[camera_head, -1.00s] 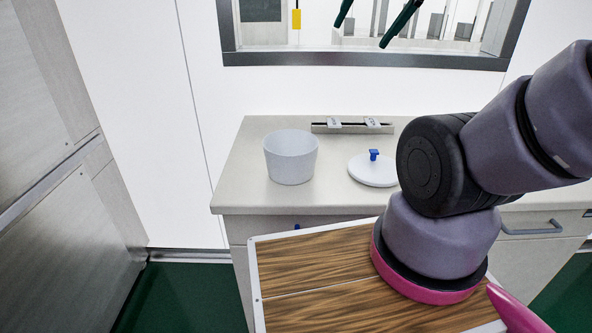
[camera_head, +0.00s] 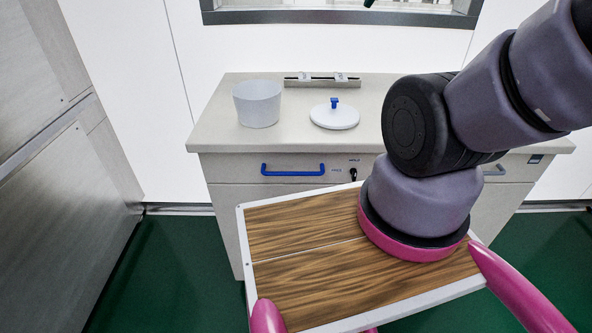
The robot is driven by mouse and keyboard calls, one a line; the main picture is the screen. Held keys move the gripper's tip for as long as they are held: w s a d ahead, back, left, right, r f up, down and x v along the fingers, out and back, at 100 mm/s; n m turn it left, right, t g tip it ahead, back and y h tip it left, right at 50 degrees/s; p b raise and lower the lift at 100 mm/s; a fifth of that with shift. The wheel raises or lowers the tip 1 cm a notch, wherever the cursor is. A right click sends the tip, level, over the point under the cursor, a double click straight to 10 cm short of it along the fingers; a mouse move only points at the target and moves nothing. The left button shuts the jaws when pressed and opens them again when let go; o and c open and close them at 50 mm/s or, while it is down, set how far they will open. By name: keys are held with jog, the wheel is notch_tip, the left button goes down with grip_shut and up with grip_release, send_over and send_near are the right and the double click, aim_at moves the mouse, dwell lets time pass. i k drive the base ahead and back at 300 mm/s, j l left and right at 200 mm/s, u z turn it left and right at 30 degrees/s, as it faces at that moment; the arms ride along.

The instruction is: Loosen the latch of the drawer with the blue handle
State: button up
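The drawer (camera_head: 230,168) with the blue handle (camera_head: 293,172) is in the front of the cabinet, below the counter's left part. It looks closed. A small black latch (camera_head: 353,174) sits to the right of the blue handle, with small labels beside it. The latch is small in this view and I cannot tell its exact position. My arm rises on the right and leaves the picture at the upper right. My gripper is not in view.
A white bucket (camera_head: 257,104), a white lid (camera_head: 334,117) with a blue knob, and a metal rail (camera_head: 322,80) are on the counter (camera_head: 215,120). Another drawer with a grey handle (camera_head: 494,170) is partly behind my arm. Metal panels (camera_head: 60,190) stand at left; green floor (camera_head: 165,270) is clear.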

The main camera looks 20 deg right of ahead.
aim_at(353, 171)
jog(key=k+z, duration=0.5)
jog(key=z, duration=0.15)
jog(key=k+z, duration=0.2)
jog(key=z, duration=0.15)
